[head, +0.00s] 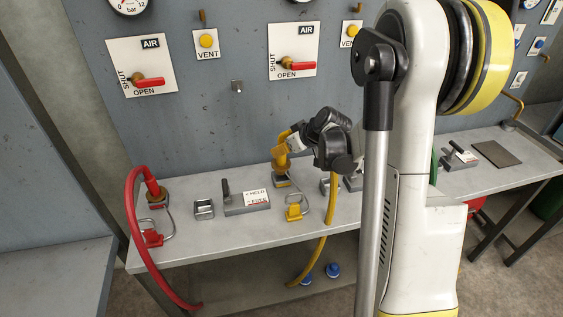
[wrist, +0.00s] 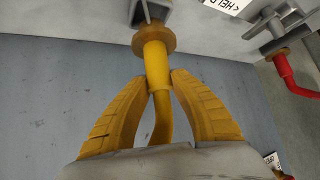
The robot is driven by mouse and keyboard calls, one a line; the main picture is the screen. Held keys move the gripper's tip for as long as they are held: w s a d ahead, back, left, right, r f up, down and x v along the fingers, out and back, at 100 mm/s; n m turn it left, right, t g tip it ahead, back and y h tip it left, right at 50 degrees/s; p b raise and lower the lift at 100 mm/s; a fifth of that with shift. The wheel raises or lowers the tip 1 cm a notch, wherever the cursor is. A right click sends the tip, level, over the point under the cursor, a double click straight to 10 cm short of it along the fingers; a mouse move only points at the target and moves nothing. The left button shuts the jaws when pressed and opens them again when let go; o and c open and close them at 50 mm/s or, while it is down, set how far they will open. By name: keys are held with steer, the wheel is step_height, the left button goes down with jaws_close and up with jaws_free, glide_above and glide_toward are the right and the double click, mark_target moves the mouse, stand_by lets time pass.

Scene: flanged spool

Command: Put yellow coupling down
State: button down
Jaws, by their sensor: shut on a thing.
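The yellow coupling (head: 280,160) is upright at the bench's back, its brass flange lowest, close to a grey bench fitting. In the wrist view the coupling (wrist: 155,62) is between the two yellow fingers of my gripper (wrist: 158,82), which is shut on it. The brass flange (wrist: 153,39) lies beyond the fingertips, against or just short of a grey bracket (wrist: 150,10); I cannot tell whether they touch. In the head view my gripper (head: 283,147) comes from the right. A yellow hose (head: 330,203) hangs over the bench's front edge.
A red coupling (head: 153,188) with its hose stands at the bench's left end. An empty grey bracket (head: 204,209), a labelled lever block (head: 245,200) and a yellow cap (head: 293,211) are on the bench (head: 180,247). The panel with red-handled valves (head: 148,82) rises behind.

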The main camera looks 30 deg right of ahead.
mark_target(285, 157)
steer(key=shift+f+b, duration=0.9)
steer(key=shift+f, duration=1)
steer(key=shift+f, duration=0.2)
steer(key=c, duration=1.2)
jaws_free()
